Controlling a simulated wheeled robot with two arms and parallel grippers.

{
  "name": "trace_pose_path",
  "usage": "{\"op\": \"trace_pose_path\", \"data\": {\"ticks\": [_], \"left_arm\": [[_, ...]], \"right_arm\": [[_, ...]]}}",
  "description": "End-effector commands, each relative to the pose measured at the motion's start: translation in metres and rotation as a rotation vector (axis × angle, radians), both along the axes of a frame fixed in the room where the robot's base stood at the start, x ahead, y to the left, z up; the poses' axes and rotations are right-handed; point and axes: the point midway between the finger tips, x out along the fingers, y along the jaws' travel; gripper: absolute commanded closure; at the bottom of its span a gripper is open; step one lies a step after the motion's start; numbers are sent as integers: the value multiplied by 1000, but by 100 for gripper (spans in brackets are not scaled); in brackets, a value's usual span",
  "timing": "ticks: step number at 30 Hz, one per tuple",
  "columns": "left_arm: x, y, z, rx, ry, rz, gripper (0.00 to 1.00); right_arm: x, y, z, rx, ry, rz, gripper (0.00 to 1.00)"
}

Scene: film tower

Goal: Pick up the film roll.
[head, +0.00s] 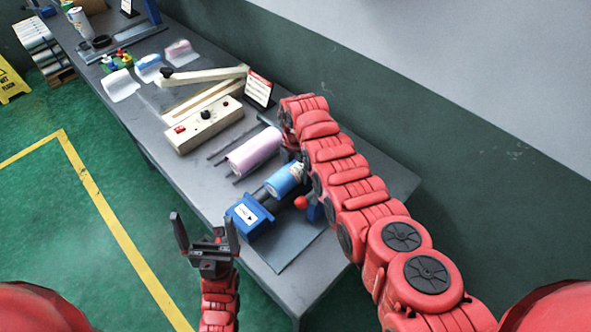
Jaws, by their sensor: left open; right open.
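A pink roll (253,151) lies on a rack on the grey workbench. A light blue roll (284,180) lies nearer, beside a blue box (249,214) with a white label; I cannot tell which of the two is the film roll. My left gripper (205,226) is open and empty, fingers pointing up, in front of the bench's near left edge and apart from both rolls. My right arm reaches over the bench from the right and bends down just right of the pink roll; its jaws are hidden behind the arm.
The workbench (396,182) runs away to the upper left. A cream sealer (205,125) with a raised arm and a small sign (259,90) stand behind the rolls. A red ball knob (300,203) is near the blue roll.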

Motion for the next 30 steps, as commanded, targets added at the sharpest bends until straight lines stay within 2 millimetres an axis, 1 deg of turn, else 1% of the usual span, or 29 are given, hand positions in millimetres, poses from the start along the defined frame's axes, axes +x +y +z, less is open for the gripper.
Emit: {"op": "trace_pose_path", "data": {"ticks": [4,8,9,11,12,14,15,17,18,21,30], "left_arm": [[0,0,0,0,0,0,0],[0,0,0,0,0,0,0],[0,0,0,0,0,0,0],[0,0,0,0,0,0,0],[0,0,0,0,0,0,0],[0,0,0,0,0,0,0],[0,0,0,0,0,0,0],[0,0,0,0,0,0,0],[0,0,0,0,0,0,0],[0,0,0,0,0,0,0],[0,0,0,0,0,0,0]], "right_arm": [[0,0,0,0,0,0,0],[0,0,0,0,0,0,23],[0,0,0,0,0,0,31],[0,0,0,0,0,0,41],[0,0,0,0,0,0,49],[0,0,0,0,0,0,59],[0,0,0,0,0,0,67],[0,0,0,0,0,0,77],[0,0,0,0,0,0,85],[0,0,1,0,-1,0,100],[1,0,1,1,-2,0,100]]}}
